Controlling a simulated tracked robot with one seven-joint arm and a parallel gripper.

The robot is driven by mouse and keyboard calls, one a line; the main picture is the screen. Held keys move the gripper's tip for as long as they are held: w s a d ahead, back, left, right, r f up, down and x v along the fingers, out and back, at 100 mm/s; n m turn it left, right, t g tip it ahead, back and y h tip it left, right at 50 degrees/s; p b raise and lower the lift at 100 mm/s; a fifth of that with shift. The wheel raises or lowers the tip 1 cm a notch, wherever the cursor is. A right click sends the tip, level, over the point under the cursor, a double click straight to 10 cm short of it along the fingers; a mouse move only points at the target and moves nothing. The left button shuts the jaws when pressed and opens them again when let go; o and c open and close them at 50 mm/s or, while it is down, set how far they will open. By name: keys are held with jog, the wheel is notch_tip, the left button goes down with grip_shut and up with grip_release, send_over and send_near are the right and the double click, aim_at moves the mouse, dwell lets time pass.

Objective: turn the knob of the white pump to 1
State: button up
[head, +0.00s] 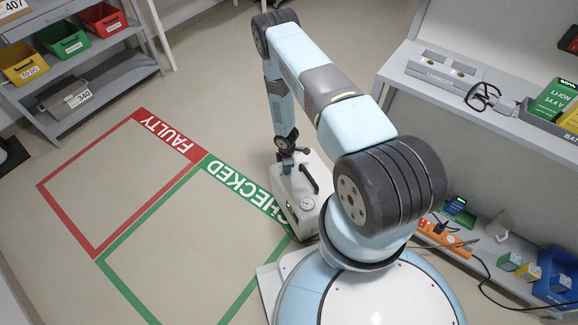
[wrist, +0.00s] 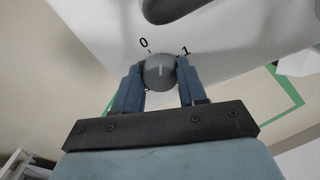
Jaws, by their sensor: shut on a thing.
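The white pump (head: 308,207) stands on the floor by the green CHECKED border, with a dark handle and a round dial on top. My gripper (head: 287,166) reaches down to its far end, and the knob is hidden there in the head view. In the wrist view the grey round knob (wrist: 160,71) sits between the two blue fingers of my gripper (wrist: 161,78), which are shut on it. The marks 0 (wrist: 143,43) and 1 (wrist: 186,51) show beyond the knob. Its light pointer line points roughly between them.
A red FAULTY square (head: 95,172) and the green CHECKED square (head: 150,262) are marked on the floor. A workbench (head: 500,112) with a charger and batteries stands right. A shelf (head: 100,82) with coloured bins stands upper left. The floor left of the pump is clear.

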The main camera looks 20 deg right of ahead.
jog(key=m, duration=0.5)
jog(key=shift+a, duration=0.25)
jog(key=shift+w+m, duration=0.15)
jog(key=shift+m, duration=2.15)
jog(key=o, duration=1.1)
jog(key=shift+d, duration=0.15)
jog(key=shift+c, duration=0.2)
notch_tip(320, 180, up, 14)
jog(key=shift+f, duration=0.15)
